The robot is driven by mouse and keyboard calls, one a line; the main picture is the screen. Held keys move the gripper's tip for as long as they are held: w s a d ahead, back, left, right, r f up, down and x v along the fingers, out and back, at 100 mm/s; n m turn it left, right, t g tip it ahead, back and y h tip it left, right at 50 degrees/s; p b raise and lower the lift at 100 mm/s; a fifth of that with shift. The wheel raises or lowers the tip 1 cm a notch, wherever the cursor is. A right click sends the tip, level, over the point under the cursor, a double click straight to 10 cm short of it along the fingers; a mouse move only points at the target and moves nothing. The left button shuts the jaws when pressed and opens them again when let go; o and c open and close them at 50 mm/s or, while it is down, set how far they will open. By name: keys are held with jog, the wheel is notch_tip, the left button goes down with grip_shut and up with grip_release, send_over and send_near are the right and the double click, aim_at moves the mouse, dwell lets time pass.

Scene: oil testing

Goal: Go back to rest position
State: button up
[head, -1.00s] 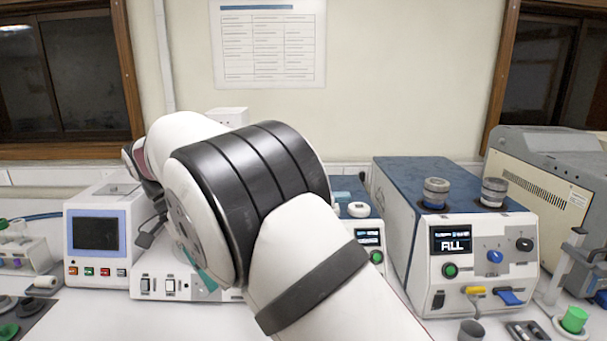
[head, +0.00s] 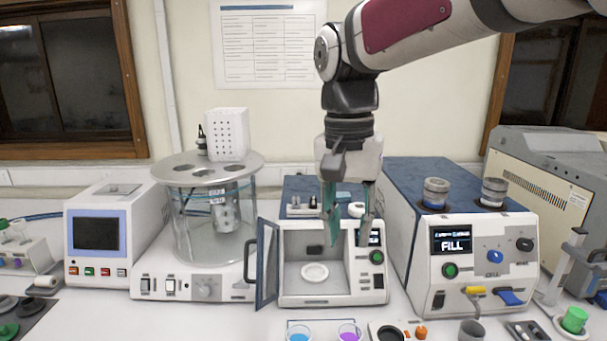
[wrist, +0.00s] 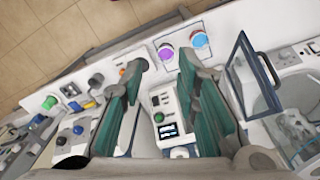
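My gripper (head: 347,210) hangs pointing down in the head view, in front of the top of a small white chamber device (head: 325,299). Its green-lined fingers are spread apart with nothing between them. In the wrist view my gripper (wrist: 158,85) also shows open and empty, above the bench. My arm reaches in from the upper right of the head view.
The chamber's door (head: 267,262) stands open to the left, with a white dish (head: 314,272) inside. A glass bath (head: 208,215) stands left, a FILL machine (head: 470,265) right. Blue (head: 299,333) and purple (head: 348,333) liquid containers sit in front.

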jog(key=s+d+f+n+t, duration=0.2)
jog(key=s+d, duration=0.4)
jog(key=s, duration=0.1)
jog(key=s+d+f+n+t, duration=0.1)
jog(key=s+d+n+t, duration=0.1)
jog(key=s+d, duration=0.4)
jog(key=shift+s+d+f+n+t+y, duration=0.2)
jog(key=shift+s+f+n+t+y, duration=0.15)
jog(key=shift+s+t, duration=0.65)
